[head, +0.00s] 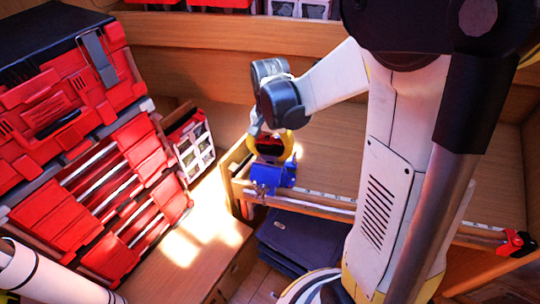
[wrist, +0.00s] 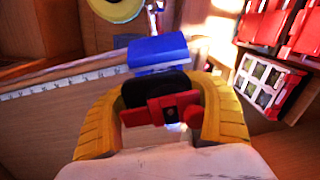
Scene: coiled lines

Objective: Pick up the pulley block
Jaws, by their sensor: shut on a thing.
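My gripper (wrist: 160,92) has two yellow fingers, shut on a small red and black thing that I take for the pulley block (wrist: 162,110). In the head view my gripper (head: 270,148) points down over the left end of the wooden bench, with the block's red and dark body (head: 269,146) between the fingers. A blue vise-like thing (head: 266,178) is just below it at the bench edge. I cannot tell whether the block touches it.
The wooden bench top (head: 340,165) is mostly clear to the right. A red clamp (head: 517,242) is on its front edge. Red toolboxes (head: 95,150) stand at left, with a small red organiser (head: 190,140) near the bench. Dark blue cases (head: 300,240) lie below.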

